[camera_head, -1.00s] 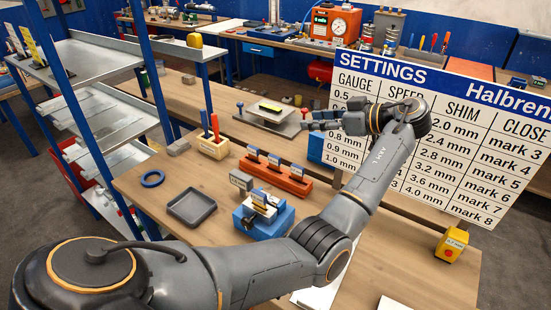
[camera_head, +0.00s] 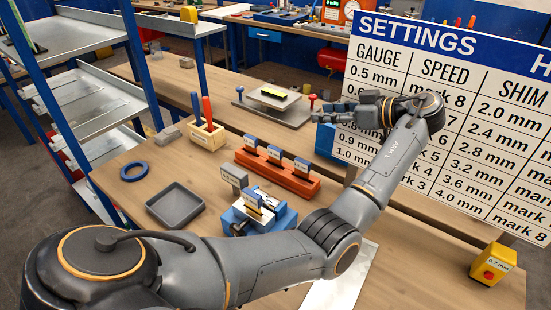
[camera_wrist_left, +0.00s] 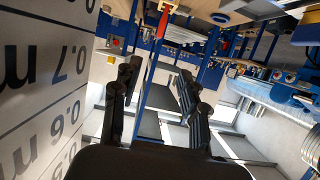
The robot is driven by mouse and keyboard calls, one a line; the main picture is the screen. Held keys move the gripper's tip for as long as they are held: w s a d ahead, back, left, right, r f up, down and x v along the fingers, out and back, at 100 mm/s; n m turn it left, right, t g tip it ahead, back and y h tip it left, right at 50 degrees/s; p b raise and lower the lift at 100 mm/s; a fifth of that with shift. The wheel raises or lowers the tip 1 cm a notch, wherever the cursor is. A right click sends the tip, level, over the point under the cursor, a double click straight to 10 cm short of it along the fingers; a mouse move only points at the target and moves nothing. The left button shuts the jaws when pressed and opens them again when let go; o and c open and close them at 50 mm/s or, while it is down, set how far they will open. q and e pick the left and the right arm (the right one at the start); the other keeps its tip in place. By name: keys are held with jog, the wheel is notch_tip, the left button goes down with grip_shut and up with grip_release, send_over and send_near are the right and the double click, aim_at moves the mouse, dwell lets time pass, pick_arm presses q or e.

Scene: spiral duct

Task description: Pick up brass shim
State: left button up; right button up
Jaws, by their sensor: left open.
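I cannot make out the brass shim for certain. An orange rack (camera_head: 277,174) in the middle of the bench holds several small labelled dark-blue pieces. A blue block (camera_head: 259,216) in front of it carries small upright parts with a yellowish strip and a label. My left gripper (camera_head: 330,112) is raised over the bench, in front of the settings board and beyond the rack, apart from both. In the left wrist view its two dark fingers (camera_wrist_left: 157,75) are spread with nothing between them. My right gripper is in neither view.
A settings board (camera_head: 450,110) stands at the right, close to my left arm. A grey tray (camera_head: 174,208), blue ring (camera_head: 134,171) and wooden tool holder (camera_head: 206,137) lie left. A flat grey stand (camera_head: 275,107) is behind. A yellow box (camera_head: 493,263) sits at the right front.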

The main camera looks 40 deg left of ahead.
pick_arm(q)
jog(key=b, duration=1.1)
send_near(278, 149)
jog(key=x, duration=0.1)
jog(key=p+x, duration=0.2)
jog(key=shift+w+a, duration=0.25)
jog(key=shift+a, duration=0.1)
jog(key=shift+s+a+f+p, duration=0.15)
jog(key=shift+s+a+p, duration=0.05)
jog(key=shift+a+p, duration=0.35)
jog(key=p+x, duration=0.1)
jog(key=x, duration=0.3)
jog(key=shift+s+f, duration=0.1)
jog(key=shift+s, duration=0.1)
jog(key=shift+d, duration=0.1)
grip_shut()
